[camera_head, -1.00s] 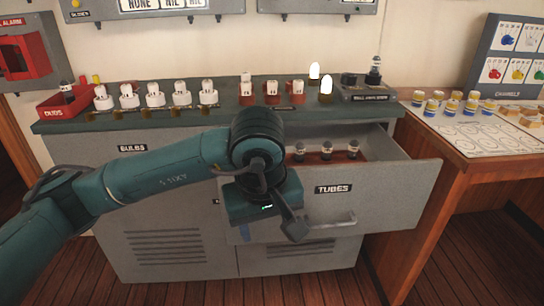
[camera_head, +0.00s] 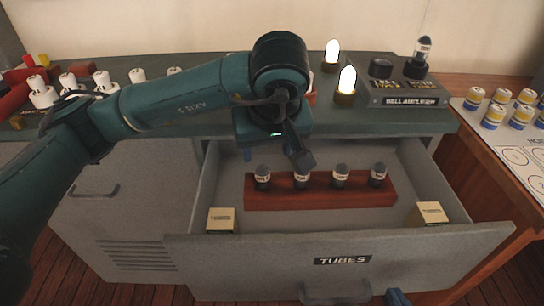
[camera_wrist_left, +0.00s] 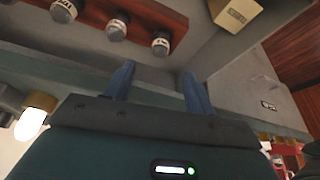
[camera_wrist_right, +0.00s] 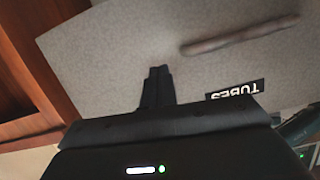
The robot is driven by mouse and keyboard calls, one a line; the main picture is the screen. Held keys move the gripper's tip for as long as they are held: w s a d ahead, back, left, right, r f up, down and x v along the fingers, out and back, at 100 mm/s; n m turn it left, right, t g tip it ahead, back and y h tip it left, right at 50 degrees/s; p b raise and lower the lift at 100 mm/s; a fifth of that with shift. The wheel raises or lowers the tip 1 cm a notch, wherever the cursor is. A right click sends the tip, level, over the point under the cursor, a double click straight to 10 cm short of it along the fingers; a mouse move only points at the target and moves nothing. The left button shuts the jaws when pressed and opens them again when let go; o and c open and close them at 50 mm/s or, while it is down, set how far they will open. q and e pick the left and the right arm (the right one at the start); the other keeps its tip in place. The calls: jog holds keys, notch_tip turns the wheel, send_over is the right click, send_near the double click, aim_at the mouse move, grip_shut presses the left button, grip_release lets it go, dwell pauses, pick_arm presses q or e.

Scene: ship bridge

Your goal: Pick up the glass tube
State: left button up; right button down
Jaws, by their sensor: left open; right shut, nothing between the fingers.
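Several glass tubes with dark bases stand upright in a red-brown wooden rack (camera_head: 320,197) inside the open TUBES drawer (camera_head: 345,256). They include the leftmost tube (camera_head: 262,179) and the rightmost tube (camera_head: 377,176). Another tube (camera_head: 423,50) stands on the bell amplifier. My left gripper (camera_head: 275,158) is open and empty, just behind the left part of the rack in the head view. In the left wrist view its fingers (camera_wrist_left: 159,75) point toward the drawer, with tubes (camera_wrist_left: 115,30) ahead and to the left, apart. My right gripper (camera_wrist_right: 158,72) is shut and empty near the drawer front.
Two small cream boxes lie in the drawer, one left (camera_head: 220,220) and one right (camera_head: 431,213). The bell amplifier (camera_head: 405,92) and two lit bulbs (camera_head: 346,82) stand on the cabinet top behind. A wooden table (camera_head: 513,170) is on the right. The drawer floor before the rack is clear.

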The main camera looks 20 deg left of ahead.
aim_at(263, 169)
jog(key=shift+w, duration=0.25)
pick_arm(q)
jog(key=x, duration=0.7)
jog(key=shift+w+b, duration=0.1)
jog(key=shift+b, duration=0.3)
jog(key=shift+w+a+f, duration=0.15)
jog(key=shift+w+f, duration=0.05)
jog(key=shift+f, duration=0.2)
jog(key=x, duration=0.4)
jog(key=shift+w+a+f, duration=0.1)
jog(key=shift+a+f, duration=0.05)
jog(key=shift+f, duration=0.1)
jog(key=shift+w+f, duration=0.15)
jog(key=shift+f, duration=0.05)
pick_arm(e)
jog(key=shift+s+d, duration=0.15)
jog(key=shift+s, duration=0.3)
pick_arm(q)
jog(key=shift+c, duration=0.2)
jog(key=c, duration=1)
pick_arm(e)
jog(key=shift+s+f, duration=0.15)
jog(key=shift+f, duration=0.15)
